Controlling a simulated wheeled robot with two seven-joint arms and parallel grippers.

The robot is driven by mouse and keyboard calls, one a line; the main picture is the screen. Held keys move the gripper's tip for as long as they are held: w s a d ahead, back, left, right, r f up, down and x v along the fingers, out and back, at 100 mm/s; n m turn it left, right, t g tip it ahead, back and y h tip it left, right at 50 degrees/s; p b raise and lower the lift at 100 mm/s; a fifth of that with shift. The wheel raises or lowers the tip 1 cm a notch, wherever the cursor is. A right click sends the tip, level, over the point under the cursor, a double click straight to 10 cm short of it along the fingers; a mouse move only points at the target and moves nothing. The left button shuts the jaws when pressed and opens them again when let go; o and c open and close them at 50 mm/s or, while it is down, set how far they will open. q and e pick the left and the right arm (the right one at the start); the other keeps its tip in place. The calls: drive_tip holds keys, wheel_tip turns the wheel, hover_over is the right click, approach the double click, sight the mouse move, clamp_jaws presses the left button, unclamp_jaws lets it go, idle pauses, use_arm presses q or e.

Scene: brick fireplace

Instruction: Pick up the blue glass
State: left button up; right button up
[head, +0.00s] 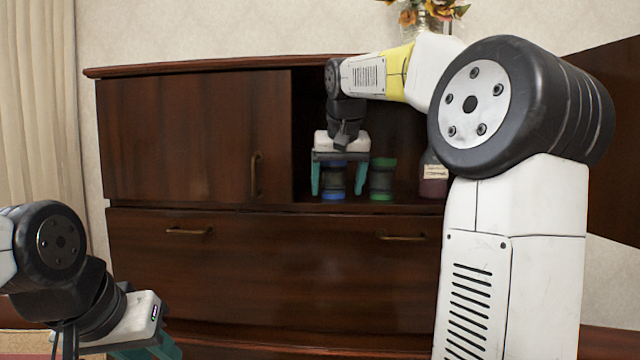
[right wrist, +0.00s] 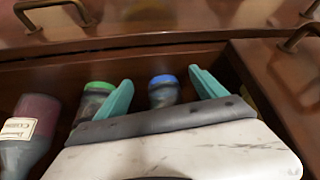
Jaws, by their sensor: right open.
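The blue glass (head: 334,189), a dark cup with blue at its base and rim, stands on the open shelf of a brown cabinet. It also shows in the right wrist view (right wrist: 164,93). My right gripper (head: 338,184) is open, with one teal finger on each side of the blue glass. In the right wrist view the glass is between the fingers (right wrist: 160,78), with gaps on both sides; its lower part is hidden by the gripper body. My left gripper (head: 152,347) is at the bottom left, partly cut off, far from the glass; its opening cannot be seen.
A similar green glass (head: 382,180) stands just right of the blue one, near the right gripper's finger. A dark red labelled bottle (head: 433,182) is further right. The cabinet's closed door (head: 200,135) bounds the shelf on the left. A flower vase stands above.

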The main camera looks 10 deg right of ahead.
sight(333, 183)
drive_tip(key=w, duration=0.6)
drive_tip(key=shift+d, duration=0.3)
drive_tip(key=shift+w+f, duration=0.15)
drive_tip(key=shift+f, duration=0.4)
drive_tip(key=c, duration=1.6)
drive_tip(key=shift+r, duration=0.1)
